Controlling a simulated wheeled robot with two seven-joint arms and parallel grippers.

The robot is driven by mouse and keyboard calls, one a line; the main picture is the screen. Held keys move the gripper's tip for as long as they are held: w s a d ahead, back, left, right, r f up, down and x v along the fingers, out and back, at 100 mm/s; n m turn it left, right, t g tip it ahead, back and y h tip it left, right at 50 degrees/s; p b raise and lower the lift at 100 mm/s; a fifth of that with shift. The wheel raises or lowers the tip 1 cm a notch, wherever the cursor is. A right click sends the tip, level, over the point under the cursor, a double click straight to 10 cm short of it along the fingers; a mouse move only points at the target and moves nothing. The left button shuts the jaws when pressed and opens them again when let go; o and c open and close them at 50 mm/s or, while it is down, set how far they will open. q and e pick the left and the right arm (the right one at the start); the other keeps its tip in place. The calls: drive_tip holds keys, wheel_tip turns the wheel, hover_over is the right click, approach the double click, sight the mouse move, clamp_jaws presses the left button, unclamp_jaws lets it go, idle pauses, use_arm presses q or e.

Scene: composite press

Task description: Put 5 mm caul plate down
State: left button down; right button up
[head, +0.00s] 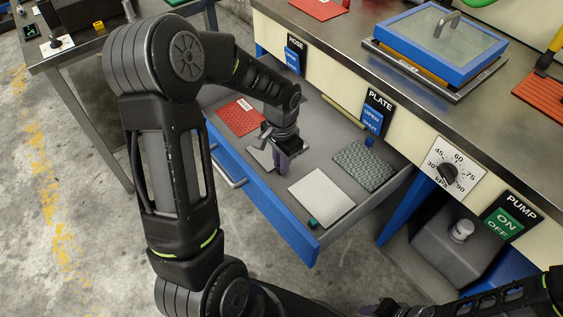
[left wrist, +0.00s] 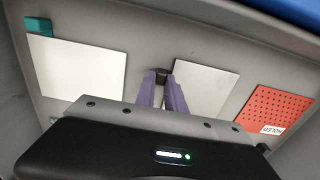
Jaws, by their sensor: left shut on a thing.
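My left gripper (head: 284,166) is inside the open drawer, its purple fingers shut on the black tab (left wrist: 163,75) of a pale flat plate, the caul plate (left wrist: 203,88). In the head view the gripper partly covers this plate (head: 260,156). The plate lies low over the drawer floor; I cannot tell whether it touches. No thickness mark is readable. My right gripper (head: 385,308) shows only partly at the bottom edge.
The drawer (head: 228,180) also holds a red holed plate (head: 240,117) and a grey-green textured plate (head: 363,167) with a blue tab (head: 370,141). Its walls stand close around. The bench (head: 345,30) above carries a blue-framed glass lid (head: 440,40).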

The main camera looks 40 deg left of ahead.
use_arm(q)
drive_tip(key=shift+f, duration=0.1)
drive_tip(key=c, duration=1.4)
unclamp_jaws()
drive_tip(key=shift+w+r, duration=0.1)
drive_tip(key=shift+r, duration=0.55)
wheel_tip(320, 180, up, 11)
drive_tip(key=p, duration=0.2)
